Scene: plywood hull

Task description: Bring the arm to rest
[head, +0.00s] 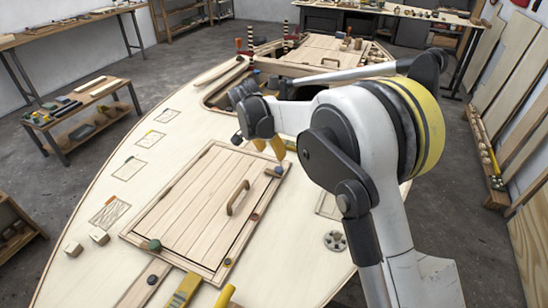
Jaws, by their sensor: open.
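My arm rises from the lower right, bends at a large joint with a yellow band, and reaches left over the plywood deck (180,118). My gripper (268,149) hangs at its end with yellow fingers pointing down, over the upper right part of the planked hatch panel (192,205). It is open, and I see nothing held in it. The hatch panel has a wooden handle (237,197), which lies below the gripper in the picture and apart from it. A small blue-grey knob (278,171) sits just under the fingers; I cannot tell whether they touch it.
A green knob (154,245) sits at the panel's lower left corner. Two small wooden blocks (99,236) lie left of it. Yellow tools (183,291) lie at the near edge. An opening (215,92) and posts stand farther back. A low bench (85,110) stands left on open floor.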

